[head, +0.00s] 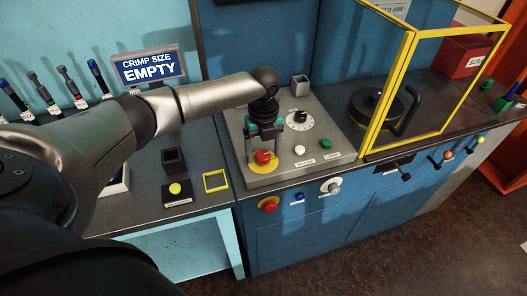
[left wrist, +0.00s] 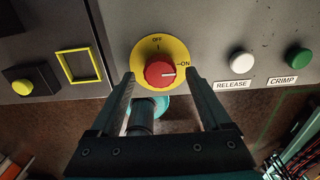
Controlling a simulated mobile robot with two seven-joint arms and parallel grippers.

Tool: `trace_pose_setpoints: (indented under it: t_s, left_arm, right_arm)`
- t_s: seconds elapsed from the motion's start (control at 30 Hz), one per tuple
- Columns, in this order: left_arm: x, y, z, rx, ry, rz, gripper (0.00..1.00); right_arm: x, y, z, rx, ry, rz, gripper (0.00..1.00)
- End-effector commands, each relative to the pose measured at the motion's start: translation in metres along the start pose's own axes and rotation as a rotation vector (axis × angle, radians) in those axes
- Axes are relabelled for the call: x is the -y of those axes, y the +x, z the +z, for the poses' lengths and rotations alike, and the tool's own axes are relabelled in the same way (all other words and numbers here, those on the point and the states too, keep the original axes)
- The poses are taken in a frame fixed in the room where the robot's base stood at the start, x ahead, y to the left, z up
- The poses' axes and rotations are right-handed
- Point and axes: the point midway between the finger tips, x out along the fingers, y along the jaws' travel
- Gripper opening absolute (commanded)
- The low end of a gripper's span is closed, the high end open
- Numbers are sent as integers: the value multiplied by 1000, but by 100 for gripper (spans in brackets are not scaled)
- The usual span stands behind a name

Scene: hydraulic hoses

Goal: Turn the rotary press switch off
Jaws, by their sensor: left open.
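The rotary press switch is a red knob (head: 263,157) on a yellow disc, near the front left of the grey control panel (head: 325,125). In the left wrist view the red knob (left wrist: 160,72) has a white mark pointing right, to ON; OFF is printed at the top of the yellow disc (left wrist: 150,49). My left gripper (head: 262,148) is over the switch, pointing down. In the left wrist view its open fingers (left wrist: 160,80) are on either side of the knob, with gaps visible; whether they touch the disc I cannot tell. My right gripper is out of view.
A white RELEASE button (head: 300,150) and a green CRIMP button (head: 325,143) sit right of the switch. A black dial (head: 300,117) is behind them. A yellow-framed guard (head: 388,95) stands at right. Another red knob (head: 268,204) is on the cabinet front.

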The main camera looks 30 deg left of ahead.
Motion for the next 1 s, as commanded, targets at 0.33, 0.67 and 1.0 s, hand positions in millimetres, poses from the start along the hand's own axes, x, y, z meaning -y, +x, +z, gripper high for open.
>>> trace_pose_setpoints:
  t_s: [0.33, 0.67, 1.0]
  left_arm:
    - [0, 2, 0, 0, 0, 0, 76]
    - [0, 1, 0, 0, -1, 0, 38]
    - [0, 1, 0, 0, -1, 0, 0]
  right_arm:
    - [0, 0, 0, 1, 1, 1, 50]
    - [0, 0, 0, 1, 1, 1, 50]
    - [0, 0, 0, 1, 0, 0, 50]
